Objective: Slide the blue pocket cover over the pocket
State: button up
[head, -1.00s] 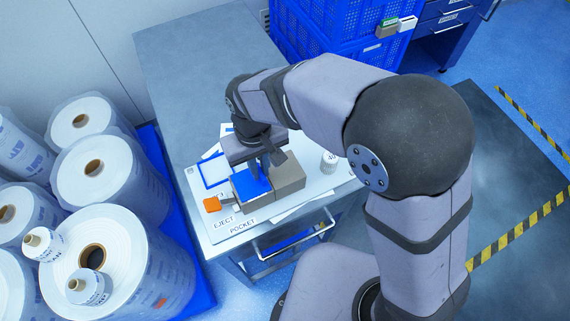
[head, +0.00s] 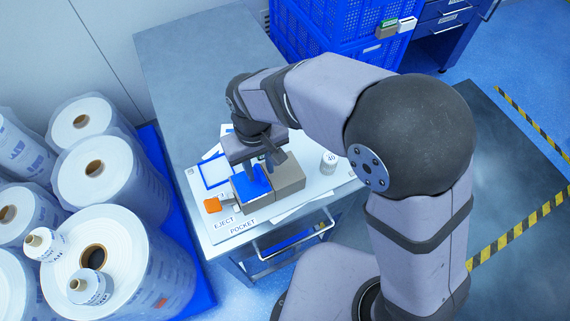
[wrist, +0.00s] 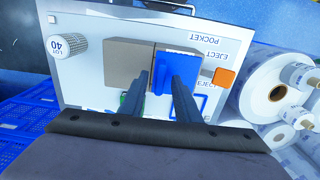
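The blue pocket cover (head: 247,190) lies on top of the grey-brown block (head: 287,176), over the block's left part in the head view. In the wrist view the cover (wrist: 183,67) shows a raised blue ridge (wrist: 161,76) along its edge beside the bare part of the block (wrist: 128,65). My gripper (head: 260,175) is low over the cover. In the wrist view my gripper's fingers (wrist: 162,82) stand apart on either side of the ridge. No pocket opening shows; whatever lies under the cover is hidden.
An orange button (head: 212,205) sits beside the block near the EJECT and POCKET labels. A blue-outlined square (head: 215,172) lies behind it on the white board. A small white labelled cylinder (head: 329,162) stands right of the block. Large film rolls (head: 120,262) stand left of the table.

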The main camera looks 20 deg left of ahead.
notch_tip(320, 180, up, 8)
jog(key=p, duration=0.7)
jog(key=shift+r, duration=0.2)
dwell(0.5)
jog(key=shift+w+a+f+n, duration=0.15)
jog(key=shift+n, duration=0.25)
jog(key=s+d+f+n, duration=0.1)
jog(key=s+d+f, duration=0.3)
jog(key=d, duration=0.1)
jog(key=w+d+f+m+b, duration=0.1)
jog(key=d+m+b, duration=0.2)
jog(key=d, duration=1.1)
jog(key=w+d+f+m+b, duration=0.1)
jog(key=d+m+b, duration=0.3)
jog(key=d, duration=1)
jog(key=shift+w+f+m, duration=0.4)
jog(key=shift+w+m, duration=0.35)
jog(key=shift+m, duration=1.15)
